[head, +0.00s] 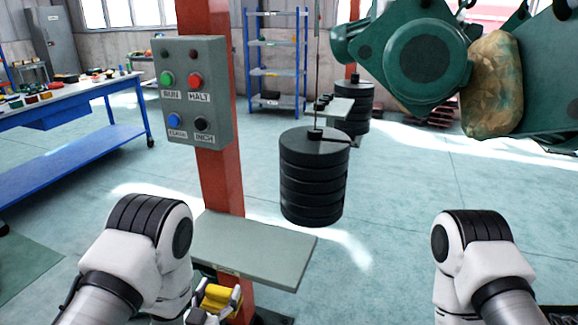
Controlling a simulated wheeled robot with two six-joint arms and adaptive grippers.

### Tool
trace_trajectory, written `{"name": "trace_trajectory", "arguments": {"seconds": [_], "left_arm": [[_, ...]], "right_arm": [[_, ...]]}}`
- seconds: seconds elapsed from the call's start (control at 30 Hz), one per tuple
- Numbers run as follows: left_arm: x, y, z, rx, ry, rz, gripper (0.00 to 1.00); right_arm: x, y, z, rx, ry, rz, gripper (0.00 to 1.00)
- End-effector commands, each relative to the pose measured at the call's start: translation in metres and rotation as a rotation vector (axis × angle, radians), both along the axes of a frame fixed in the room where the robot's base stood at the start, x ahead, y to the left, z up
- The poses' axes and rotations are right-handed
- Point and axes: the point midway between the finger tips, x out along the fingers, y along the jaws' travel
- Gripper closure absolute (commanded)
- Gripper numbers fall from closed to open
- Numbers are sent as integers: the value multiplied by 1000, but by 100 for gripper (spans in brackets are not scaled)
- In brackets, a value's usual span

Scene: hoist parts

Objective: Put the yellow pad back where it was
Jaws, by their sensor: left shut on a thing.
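The yellow pad (217,298) is between the fingers of my left gripper (222,302), low in the head view, just in front of and below the near edge of the grey-green shelf (254,249). The gripper is shut on the pad, and the arm partly hides it. The shelf top looks bare and is fixed at the red post (215,185). My right arm shows at the lower right, but its gripper is out of view.
A control box (193,92) with several buttons is on the post. A stack of black weights (313,178) hangs from a rod behind the shelf. Green hoist machinery (425,60) hangs at upper right. A blue workbench (70,110) stands at left. Open floor lies between.

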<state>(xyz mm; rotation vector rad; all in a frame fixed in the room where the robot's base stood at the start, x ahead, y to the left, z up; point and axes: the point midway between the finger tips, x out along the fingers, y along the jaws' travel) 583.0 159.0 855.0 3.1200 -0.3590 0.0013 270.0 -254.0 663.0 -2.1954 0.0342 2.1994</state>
Motion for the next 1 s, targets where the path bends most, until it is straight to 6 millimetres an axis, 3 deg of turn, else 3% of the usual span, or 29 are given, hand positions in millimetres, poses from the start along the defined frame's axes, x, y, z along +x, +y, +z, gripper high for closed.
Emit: {"name": "trace_trajectory", "arguments": {"seconds": [0.13,0.27,0.4,1.0], "left_arm": [[23,25,3,0,-1,170,64],[7,38,9,2,5,231,64],[-18,38,21,4,3,230,64],[-18,38,22,2,3,229,64]], "right_arm": [[0,0,0,0,0,0,49],[0,0,0,0,0,0,49],[0,0,0,0,0,0,49],[0,0,0,0,0,0,49]]}}
